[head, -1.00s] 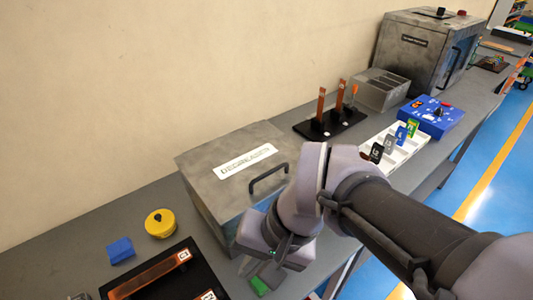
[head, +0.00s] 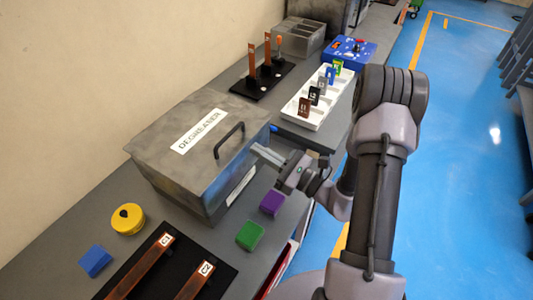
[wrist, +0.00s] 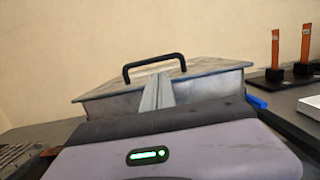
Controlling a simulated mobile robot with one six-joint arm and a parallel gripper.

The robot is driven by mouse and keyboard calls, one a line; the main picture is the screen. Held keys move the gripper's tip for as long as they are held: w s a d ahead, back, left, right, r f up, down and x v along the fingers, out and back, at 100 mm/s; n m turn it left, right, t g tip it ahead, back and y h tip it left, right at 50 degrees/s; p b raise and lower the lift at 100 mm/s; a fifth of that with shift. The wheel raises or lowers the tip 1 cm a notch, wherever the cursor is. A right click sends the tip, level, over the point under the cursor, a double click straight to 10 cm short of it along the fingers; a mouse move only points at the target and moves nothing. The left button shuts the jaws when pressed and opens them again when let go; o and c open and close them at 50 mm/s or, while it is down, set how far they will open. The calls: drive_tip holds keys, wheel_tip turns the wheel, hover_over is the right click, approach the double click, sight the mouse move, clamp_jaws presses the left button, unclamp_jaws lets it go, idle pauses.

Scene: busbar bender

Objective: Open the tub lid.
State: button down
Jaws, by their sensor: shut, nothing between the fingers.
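The grey metal degreaser tub (head: 195,190) stands on the bench with its lid (head: 178,124) closed. A black handle (head: 229,140) sits on the lid near its front edge. My gripper (head: 256,149) is shut and empty, just to the right of the handle and apart from it in the head view. In the wrist view, the shut fingers of my gripper (wrist: 157,84) point at the tub's front (wrist: 198,88). The handle (wrist: 154,66) stands above and behind the fingertips there. The tub's inside is hidden by the lid.
A yellow round container (head: 128,219), a blue block (head: 95,261), a green block (head: 250,235) and a purple block (head: 272,203) lie near the tub. A black tray (head: 225,273) holds copper bars. A white rack (head: 305,113) with tagged pieces stands beyond my gripper.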

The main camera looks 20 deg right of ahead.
sight(244, 146)
drive_tip(key=x, duration=0.5)
drive_tip(key=shift+w+a+r, duration=0.1)
drive_tip(key=shift+w+a, duration=0.05)
drive_tip(key=shift+a, duration=0.05)
wheel_tip(244, 146, up, 3)
drive_tip(key=p, duration=0.5)
drive_tip(key=shift+r+g+h, duration=0.1)
drive_tip(key=shift+g+h, duration=0.2)
drive_tip(key=shift+g, duration=0.1)
drive_tip(key=w+a+r+g+h+p, duration=0.2)
drive_tip(key=w+a+r+g+p, duration=0.15)
drive_tip(key=r+p, duration=0.8)
drive_tip(key=w+a+r+g+h+p, duration=0.2)
drive_tip(key=w+r+p, duration=0.3)
drive_tip(key=p, duration=1.1)
drive_tip(key=w+a+r+g+p, duration=0.1)
drive_tip(key=w+a+r+p, duration=0.4)
drive_tip(key=w+a, duration=0.6)
drive_tip(key=shift+w+a+r+h, duration=0.15)
drive_tip(key=shift+w+r+h, duration=0.25)
drive_tip(key=shift+w+r, duration=1.1)
